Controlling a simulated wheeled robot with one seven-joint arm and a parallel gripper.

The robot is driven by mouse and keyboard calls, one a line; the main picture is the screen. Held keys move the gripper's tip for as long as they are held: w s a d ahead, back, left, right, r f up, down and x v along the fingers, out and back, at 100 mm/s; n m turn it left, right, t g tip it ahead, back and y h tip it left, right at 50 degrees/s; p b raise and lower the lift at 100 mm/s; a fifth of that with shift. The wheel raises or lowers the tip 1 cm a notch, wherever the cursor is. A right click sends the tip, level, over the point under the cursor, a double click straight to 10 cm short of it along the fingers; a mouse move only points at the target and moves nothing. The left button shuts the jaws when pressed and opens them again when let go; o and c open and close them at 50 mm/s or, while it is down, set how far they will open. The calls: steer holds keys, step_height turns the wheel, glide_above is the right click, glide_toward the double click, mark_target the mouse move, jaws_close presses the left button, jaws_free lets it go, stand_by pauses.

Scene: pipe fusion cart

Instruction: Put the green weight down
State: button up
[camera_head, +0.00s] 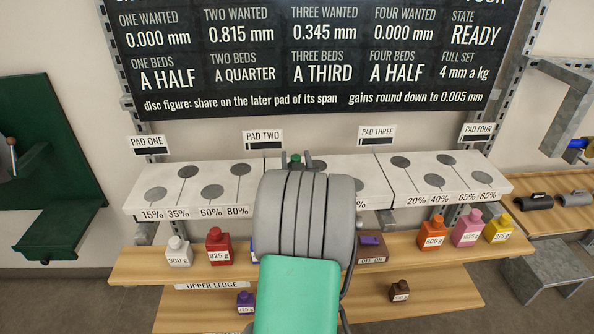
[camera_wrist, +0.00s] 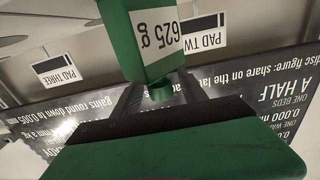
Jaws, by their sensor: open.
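The green weight (camera_wrist: 152,42), labelled 625 g, shows large in the wrist view, upside down in that picture. Its narrow neck (camera_wrist: 161,93) lies between the two dark fingers of my gripper (camera_wrist: 163,88), which is open around it. In the head view only a small green bit of the weight (camera_head: 295,157) shows beyond my arm, near the back of the white pad bench (camera_head: 330,167), between the pad two and pad three signs. My arm hides the rest of it. I cannot tell whether its base touches a disc.
Pad discs marked 15% to 80% are at left, and others with 20% to 85% at right; all visible ones are bare. On the upper ledge (camera_head: 142,265) stand white (camera_head: 179,252), red (camera_head: 218,247), orange (camera_head: 432,233), pink (camera_head: 467,229) and yellow (camera_head: 498,229) weights. The board (camera_head: 310,55) reads READY.

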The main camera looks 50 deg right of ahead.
steer(key=b+v, duration=0.2)
steer(key=v, duration=0.8)
steer(key=w+a+f+n+y, duration=0.1)
steer(key=w+a+n+y, duration=0.1)
steer(key=a, duration=0.4)
steer(key=w+a+f+n+y, duration=0.2)
steer(key=w+a+y, duration=0.2)
steer(key=w+a, duration=0.2)
steer(key=w+a+f+n+y, duration=0.1)
steer(key=w+a+n+y, duration=0.1)
steer(key=a, duration=0.5)
steer(key=shift+w+f+y, duration=0.15)
steer(key=shift+w+y, duration=0.55)
steer(key=shift+w, duration=0.3)
steer(key=s+a+f+n+g+y, duration=0.1)
steer(key=s+a+g+y, duration=0.1)
steer(key=a, duration=0.5)
steer(key=s+a+f+n+g+y, duration=0.1)
steer(key=s+a+n+g+y, duration=0.1)
steer(key=a, duration=0.5)
steer(key=s+a+n+g, duration=0.1)
steer(key=s+a+g, duration=0.3)
steer(key=s+a, duration=0.3)
steer(key=shift+s+a+f+g, duration=0.2)
steer(key=shift+s+a+g, duration=0.15)
steer(key=shift+s, duration=0.55)
